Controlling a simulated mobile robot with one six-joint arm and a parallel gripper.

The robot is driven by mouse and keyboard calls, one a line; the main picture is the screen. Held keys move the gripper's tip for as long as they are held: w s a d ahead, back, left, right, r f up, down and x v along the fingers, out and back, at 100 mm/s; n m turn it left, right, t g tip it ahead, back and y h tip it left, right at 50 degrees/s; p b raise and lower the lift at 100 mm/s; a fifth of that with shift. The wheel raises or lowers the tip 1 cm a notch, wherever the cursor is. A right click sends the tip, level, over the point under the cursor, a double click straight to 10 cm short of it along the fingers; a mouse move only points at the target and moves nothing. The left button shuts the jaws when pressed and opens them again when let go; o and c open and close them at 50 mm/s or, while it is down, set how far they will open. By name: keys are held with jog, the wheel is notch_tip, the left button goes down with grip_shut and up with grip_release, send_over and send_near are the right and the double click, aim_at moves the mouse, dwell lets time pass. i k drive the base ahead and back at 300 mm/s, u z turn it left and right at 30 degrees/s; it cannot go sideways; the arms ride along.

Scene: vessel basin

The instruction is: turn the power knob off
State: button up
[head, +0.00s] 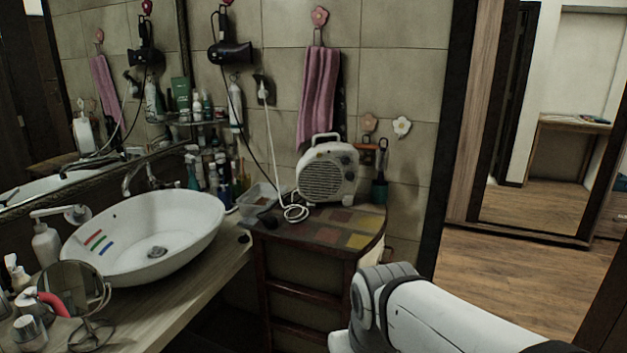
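A white fan heater (327,178) with a round front grille and a top handle stands upright on the small cabinet. Dark knobs (345,159) show on the upper right of its front. They are too small to read a setting or tell which is the power knob. A white cord runs from the heater's left side up to the wall socket. My white arm reaches in from the bottom right, in front of the cabinet and apart from the heater. My gripper is not in view.
The cabinet (300,228) has a patchwork top with bare room at its front. A white basin (140,235) stands left. Open wood floor (500,280) lies right.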

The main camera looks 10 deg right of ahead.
aim_at(350, 175)
jog(key=z, duration=0.05)
jog(key=i, duration=1)
jog(key=u, duration=0.05)
